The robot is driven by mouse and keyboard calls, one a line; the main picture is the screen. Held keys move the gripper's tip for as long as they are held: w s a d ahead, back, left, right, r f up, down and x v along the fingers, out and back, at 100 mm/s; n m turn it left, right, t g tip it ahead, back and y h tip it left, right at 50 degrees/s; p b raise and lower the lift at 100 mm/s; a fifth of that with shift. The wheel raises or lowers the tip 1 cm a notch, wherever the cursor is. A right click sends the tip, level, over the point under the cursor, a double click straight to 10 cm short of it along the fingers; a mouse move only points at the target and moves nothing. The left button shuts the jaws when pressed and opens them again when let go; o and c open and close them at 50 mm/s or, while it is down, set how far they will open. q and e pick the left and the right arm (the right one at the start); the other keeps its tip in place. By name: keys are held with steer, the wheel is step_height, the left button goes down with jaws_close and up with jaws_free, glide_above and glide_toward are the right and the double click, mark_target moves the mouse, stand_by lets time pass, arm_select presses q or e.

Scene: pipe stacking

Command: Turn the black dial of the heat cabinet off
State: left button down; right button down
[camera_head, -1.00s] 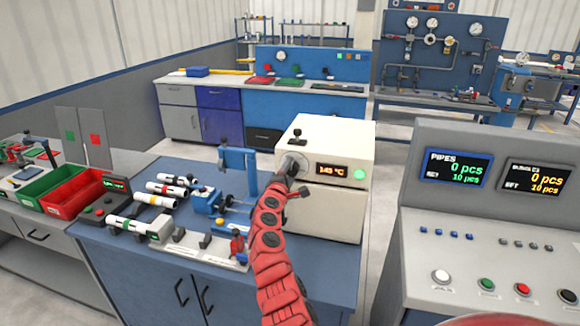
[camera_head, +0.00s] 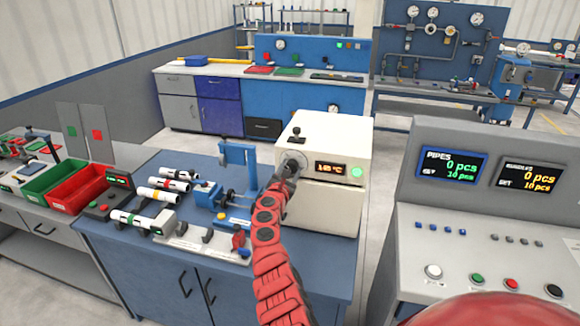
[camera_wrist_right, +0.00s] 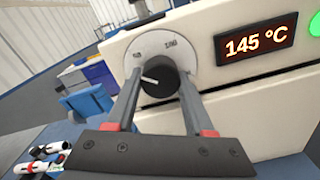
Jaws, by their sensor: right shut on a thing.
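The cream heat cabinet (camera_head: 345,146) stands on the blue workbench in the head view, with a display (camera_head: 330,169) and a lit green lamp (camera_head: 357,173). In the right wrist view the display (camera_wrist_right: 254,43) reads 145 °C. The black dial (camera_wrist_right: 157,77) sits on a round pale plate (camera_wrist_right: 150,48), and its white pointer line points to the left. My right gripper (camera_wrist_right: 158,88) has one finger on each side of the dial and is shut on it. In the head view the gripper (camera_head: 289,168) hides most of the dial. My left gripper is not in view.
The blue workbench (camera_head: 170,262) holds several white pipes (camera_head: 162,194) and a blue vise (camera_head: 208,193) left of my right arm. A red bin (camera_head: 78,190) and a green bin (camera_head: 50,182) stand further left. A grey control console (camera_head: 470,225) stands at the right.

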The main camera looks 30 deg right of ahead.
steer(key=n+p, duration=0.1)
steer(key=n, duration=0.2)
steer(key=shift+n, duration=0.4)
steer(key=n+p, duration=0.1)
steer(key=n, duration=0.2)
steer(key=shift+s+f+n, duration=0.1)
steer(key=shift+n, duration=0.2)
steer(key=n+p, duration=0.1)
steer(key=n, duration=0.1)
steer(key=shift+d+n, duration=0.1)
steer(key=shift+n, duration=0.2)
steer(key=shift+s+n+p, duration=0.1)
steer(key=shift+n+p, duration=0.55)
steer(key=shift+n, duration=1.35)
steer(key=shift+c, duration=1.4)
jaws_free()
